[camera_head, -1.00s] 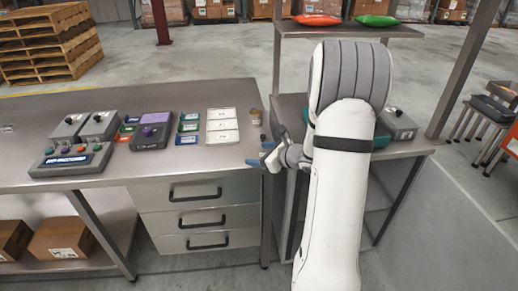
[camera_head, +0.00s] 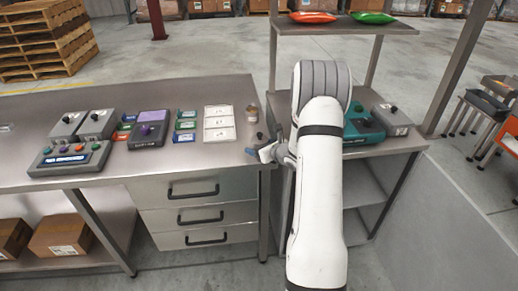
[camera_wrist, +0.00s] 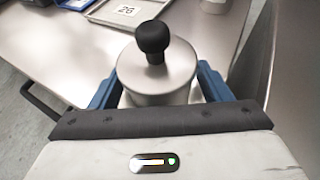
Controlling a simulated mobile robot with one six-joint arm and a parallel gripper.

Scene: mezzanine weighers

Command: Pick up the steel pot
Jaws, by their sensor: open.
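The steel pot (camera_wrist: 135,74), a round steel body with a flat lid and a black ball knob (camera_wrist: 153,38), stands upright on the bench in the wrist view. My gripper (camera_wrist: 161,72) has its blue fingers apart, one on each side of the pot. I cannot tell whether either finger touches it. The lower part of the pot is hidden by my gripper body. In the head view my gripper (camera_head: 262,152) is at the bench's right end, and the pot's dark knob (camera_head: 259,135) shows just behind it.
A small jar (camera_head: 252,117) stands behind the pot. White trays (camera_head: 219,112), blue and green bins (camera_head: 186,126) and control boxes (camera_head: 149,131) lie to the left on the bench (camera_head: 205,155). A teal device (camera_head: 365,127) and a grey box (camera_head: 391,118) sit on the right-hand stand.

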